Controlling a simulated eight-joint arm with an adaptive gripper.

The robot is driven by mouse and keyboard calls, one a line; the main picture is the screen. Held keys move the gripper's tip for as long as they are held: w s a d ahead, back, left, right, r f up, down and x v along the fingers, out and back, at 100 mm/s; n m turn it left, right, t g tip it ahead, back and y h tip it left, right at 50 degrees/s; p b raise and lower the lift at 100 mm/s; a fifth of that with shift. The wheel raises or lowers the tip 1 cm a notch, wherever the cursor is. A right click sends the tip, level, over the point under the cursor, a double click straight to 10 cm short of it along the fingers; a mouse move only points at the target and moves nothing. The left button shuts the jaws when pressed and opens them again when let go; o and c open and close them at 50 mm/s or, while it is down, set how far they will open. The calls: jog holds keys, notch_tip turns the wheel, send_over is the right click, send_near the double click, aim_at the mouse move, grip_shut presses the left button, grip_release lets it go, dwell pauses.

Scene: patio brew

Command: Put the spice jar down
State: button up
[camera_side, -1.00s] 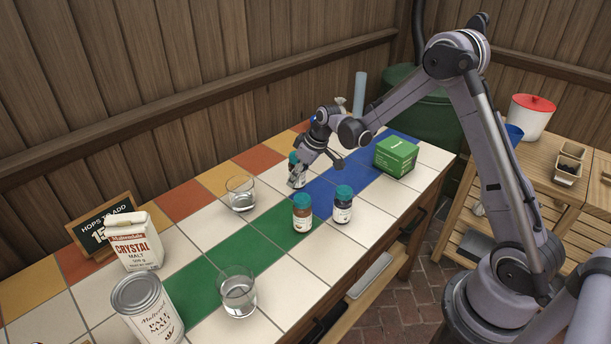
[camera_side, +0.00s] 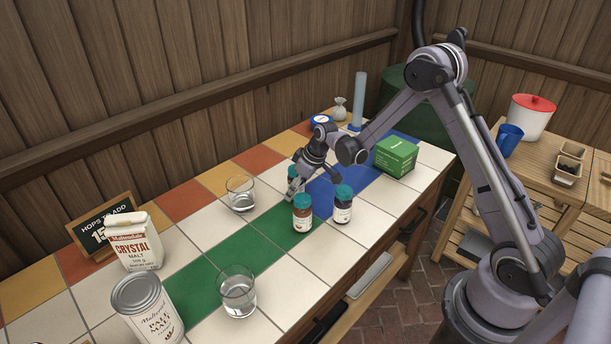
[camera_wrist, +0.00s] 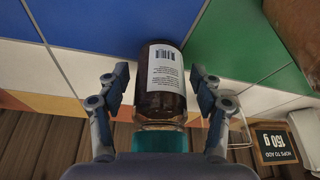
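The spice jar (camera_wrist: 164,95) is dark, with a white barcode label and a teal lid. In the wrist view it lies between the two fingers of my gripper (camera_wrist: 161,80), lid toward the palm. Narrow gaps show between the fingertips and the glass on both sides, so my gripper looks open around it. In the side view my gripper (camera_side: 298,186) is low over the tiled counter (camera_side: 217,209), near where blue and green tiles meet. Only the jar's teal lid (camera_side: 292,171) shows clearly there; its base is hidden, so contact with the counter cannot be told.
A glass (camera_side: 240,193) stands left and another glass (camera_side: 237,292) nearer. A green box (camera_side: 396,157) is to the right. White tiles lie free between them.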

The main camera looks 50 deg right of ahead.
jog(key=v, duration=1.3)
jog(key=s+a+r+m+t, duration=0.1)
jog(key=s+a+r+m, duration=0.1)
jog(key=s+a+r, duration=0.65)
jog(key=s+a+m+t+h, duration=0.1)
jog(key=s+a, duration=0.1)
jog(key=s, duration=1.1)
jog(key=shift+r+t, duration=0.2)
jog(key=shift+t, duration=0.2)
jog(key=shift+o, duration=0.4)
